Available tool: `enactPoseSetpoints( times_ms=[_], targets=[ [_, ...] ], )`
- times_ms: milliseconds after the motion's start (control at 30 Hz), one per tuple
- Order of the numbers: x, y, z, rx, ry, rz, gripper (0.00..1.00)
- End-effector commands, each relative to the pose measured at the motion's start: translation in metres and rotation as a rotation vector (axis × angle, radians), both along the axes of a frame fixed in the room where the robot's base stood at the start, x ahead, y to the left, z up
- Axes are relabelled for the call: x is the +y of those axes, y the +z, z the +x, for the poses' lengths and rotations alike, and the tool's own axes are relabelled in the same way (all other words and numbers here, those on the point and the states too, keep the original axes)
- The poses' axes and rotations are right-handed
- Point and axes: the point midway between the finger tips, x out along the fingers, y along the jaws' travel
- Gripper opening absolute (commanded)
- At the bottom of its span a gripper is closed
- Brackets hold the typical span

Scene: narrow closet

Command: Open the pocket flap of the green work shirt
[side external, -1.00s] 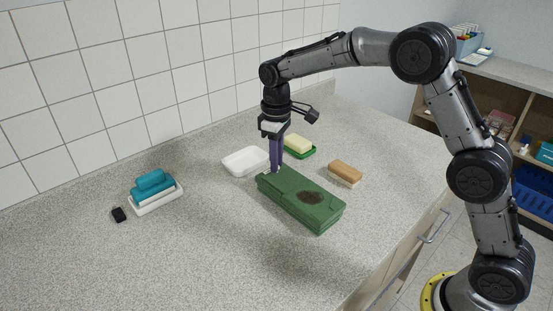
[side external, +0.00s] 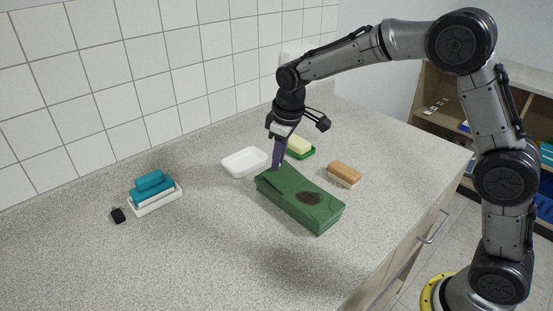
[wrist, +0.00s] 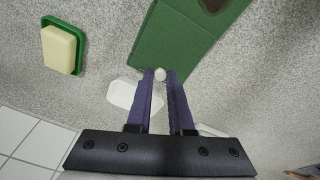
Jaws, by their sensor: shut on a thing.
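The green work shirt (side external: 318,212) lies folded in a flat block on the counter, with a dark stain on its top. Its pocket flap (side external: 272,182) is at the far left end. My gripper (side external: 277,167) reaches down to that end from above, tilted. Its purple fingers are nearly closed at the flap edge. In the wrist view the shirt (wrist: 185,38) lies beyond the fingertips (wrist: 160,76), and a small pale round thing, perhaps a button (wrist: 160,73), shows between them. The fingers hide just how the flap is gripped.
A white dish (side external: 246,161) stands behind the shirt, close to the fingers. A yellow block on a green tray (side external: 300,154) and a tan brush (side external: 344,173) stand to the right. Teal sponges (side external: 151,187) and a small black object (side external: 118,215) are at left. The front counter is clear.

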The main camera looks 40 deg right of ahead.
Motion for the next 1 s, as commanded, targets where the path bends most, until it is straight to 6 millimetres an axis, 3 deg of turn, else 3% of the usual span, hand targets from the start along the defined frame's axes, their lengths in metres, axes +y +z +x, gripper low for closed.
enactPoseSetpoints(
  times_ms=[400,1000],
  targets=[
    [0.000,0.018,-0.022,-0.320,0.002,0.000,0.00],
    [0.001,0.026,-0.039,-0.551,0.003,0.001,0.00]
  ],
)
